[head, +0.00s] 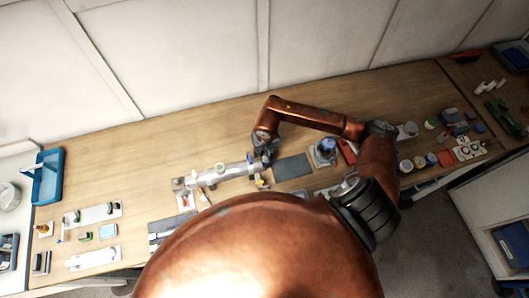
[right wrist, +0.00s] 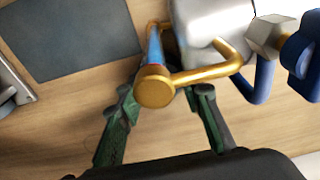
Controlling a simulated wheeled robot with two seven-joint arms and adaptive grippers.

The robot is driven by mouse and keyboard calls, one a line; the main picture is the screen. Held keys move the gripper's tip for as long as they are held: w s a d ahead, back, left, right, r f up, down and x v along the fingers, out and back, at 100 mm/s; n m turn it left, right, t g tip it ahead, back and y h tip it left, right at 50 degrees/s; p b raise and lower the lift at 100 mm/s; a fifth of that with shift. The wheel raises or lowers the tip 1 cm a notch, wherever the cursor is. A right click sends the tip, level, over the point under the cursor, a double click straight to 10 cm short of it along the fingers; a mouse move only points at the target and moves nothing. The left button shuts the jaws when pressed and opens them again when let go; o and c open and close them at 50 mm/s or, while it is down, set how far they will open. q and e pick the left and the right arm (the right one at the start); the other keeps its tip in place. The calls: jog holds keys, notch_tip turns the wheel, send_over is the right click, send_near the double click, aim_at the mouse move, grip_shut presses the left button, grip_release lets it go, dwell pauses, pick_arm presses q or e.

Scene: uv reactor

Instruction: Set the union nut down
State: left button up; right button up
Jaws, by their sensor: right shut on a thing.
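My right gripper (head: 264,150) is at the right end of the silver reactor tube (head: 221,173), low over the bench. My left gripper is not in view.
A dark grey mat (head: 292,167) lies bare just right of the gripper; it also shows in the right wrist view (right wrist: 70,35). A blue-topped device (head: 325,150) stands beyond it. A blue valve handle (right wrist: 302,55) is close to the fingers. Bare bench lies behind the tube.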

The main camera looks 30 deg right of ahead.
jog(key=o, duration=1.1)
jog(key=shift+o, duration=0.2)
